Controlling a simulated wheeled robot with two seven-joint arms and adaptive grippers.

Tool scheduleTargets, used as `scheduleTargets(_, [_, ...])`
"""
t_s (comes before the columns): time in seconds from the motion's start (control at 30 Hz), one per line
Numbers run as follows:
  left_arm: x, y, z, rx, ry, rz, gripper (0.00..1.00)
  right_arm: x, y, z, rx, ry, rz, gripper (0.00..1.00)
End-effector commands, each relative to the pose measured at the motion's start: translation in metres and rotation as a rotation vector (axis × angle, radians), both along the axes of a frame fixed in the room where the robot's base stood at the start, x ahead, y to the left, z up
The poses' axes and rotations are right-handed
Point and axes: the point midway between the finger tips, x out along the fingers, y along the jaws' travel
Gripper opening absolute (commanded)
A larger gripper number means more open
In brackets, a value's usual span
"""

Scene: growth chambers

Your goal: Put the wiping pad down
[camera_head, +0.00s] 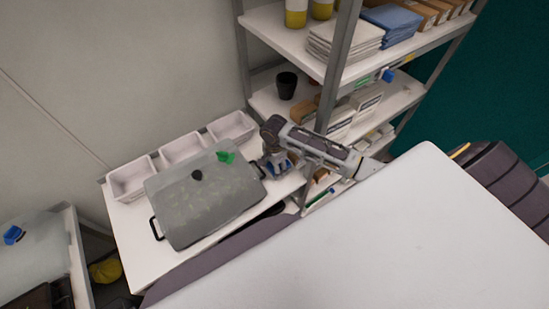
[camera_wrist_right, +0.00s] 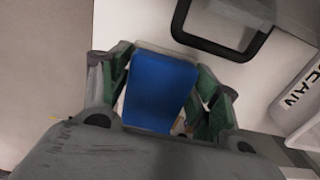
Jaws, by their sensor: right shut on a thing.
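The wiping pad is a blue block (camera_wrist_right: 160,90) between the green-lined fingers of my right gripper (camera_wrist_right: 160,100) in the wrist view. In the head view my right gripper (camera_head: 277,168) points down over the right end of the white table (camera_head: 130,245), just right of the grey lidded box. A little blue of the pad (camera_head: 290,163) shows there beside the fingers. The gripper is shut on the pad. Whether the pad touches the table cannot be told. My left gripper is in neither view.
The grey lidded box (camera_head: 205,205) with black handles fills the table's middle; a green item (camera_head: 226,157) lies on its lid. White bins (camera_head: 182,150) line the back. A loaded shelf (camera_head: 275,100) stands behind my arm. A lettered white item (camera_wrist_right: 300,95) is near the gripper.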

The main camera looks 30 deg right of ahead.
Motion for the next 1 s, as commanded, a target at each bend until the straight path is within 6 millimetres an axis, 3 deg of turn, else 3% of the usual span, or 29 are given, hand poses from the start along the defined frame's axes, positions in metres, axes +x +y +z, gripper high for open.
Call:
scheduleTargets(0.37, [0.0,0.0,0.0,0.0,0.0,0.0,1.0,0.0,0.0,-0.003,0.0,-0.001,0.0,0.33])
scheduleTargets(0.73, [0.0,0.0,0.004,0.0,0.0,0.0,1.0,0.001,0.0,-0.033,0.0,-0.001,-0.001,0.33])
scheduleTargets(1.0, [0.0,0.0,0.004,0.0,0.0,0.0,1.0,0.001,0.0,-0.038,0.0,-0.002,0.0,0.33])
